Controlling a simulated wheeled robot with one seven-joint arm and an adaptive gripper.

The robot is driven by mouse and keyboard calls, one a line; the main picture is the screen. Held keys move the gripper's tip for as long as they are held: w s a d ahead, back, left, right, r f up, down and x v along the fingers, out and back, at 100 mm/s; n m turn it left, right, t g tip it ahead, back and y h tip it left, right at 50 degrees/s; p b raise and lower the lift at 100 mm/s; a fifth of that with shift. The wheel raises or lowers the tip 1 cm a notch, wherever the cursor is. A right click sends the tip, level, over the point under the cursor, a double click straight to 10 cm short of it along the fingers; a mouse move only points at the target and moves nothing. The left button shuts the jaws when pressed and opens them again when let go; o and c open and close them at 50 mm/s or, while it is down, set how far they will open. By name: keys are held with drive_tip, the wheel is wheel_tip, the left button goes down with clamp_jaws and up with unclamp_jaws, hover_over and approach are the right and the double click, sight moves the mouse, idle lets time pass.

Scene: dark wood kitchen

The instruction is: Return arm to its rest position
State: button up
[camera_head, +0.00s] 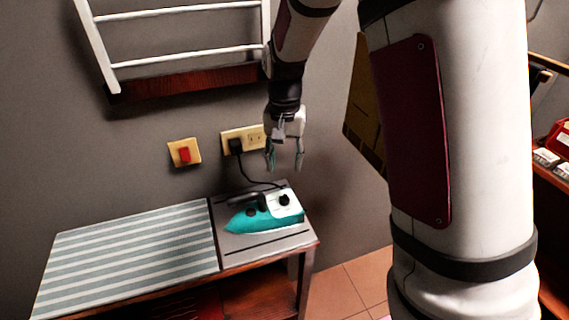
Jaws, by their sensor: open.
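My gripper (285,160) hangs from my arm with its fingers pointing down. It is open and empty, with a gap between the two fingertips. It is in front of the wall, above the iron and apart from it. The teal and white iron (265,215) lies on the grey plate at the right end of the ironing table. My arm comes down from the top of the view, and a large white arm link fills the right middle.
The striped ironing surface (130,255) is clear. A wall outlet (254,139) holds a black plug with a cord running down toward the iron. A red switch (184,153) is to its left. A white rack (180,50) hangs above. Shelves with items stand at the far right.

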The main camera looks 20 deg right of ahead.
idle(0.3)
drive_tip(key=s+r+n+t, duration=0.2)
drive_tip(key=s+r+n, duration=0.1)
drive_tip(key=s+r, duration=0.95)
drive_tip(key=s+r+n+t, duration=0.2)
drive_tip(key=s+r, duration=0.1)
drive_tip(key=s, duration=1)
drive_tip(key=shift+d+n+t, duration=0.3)
drive_tip(key=shift+n, duration=0.1)
drive_tip(key=shift+c, duration=0.5)
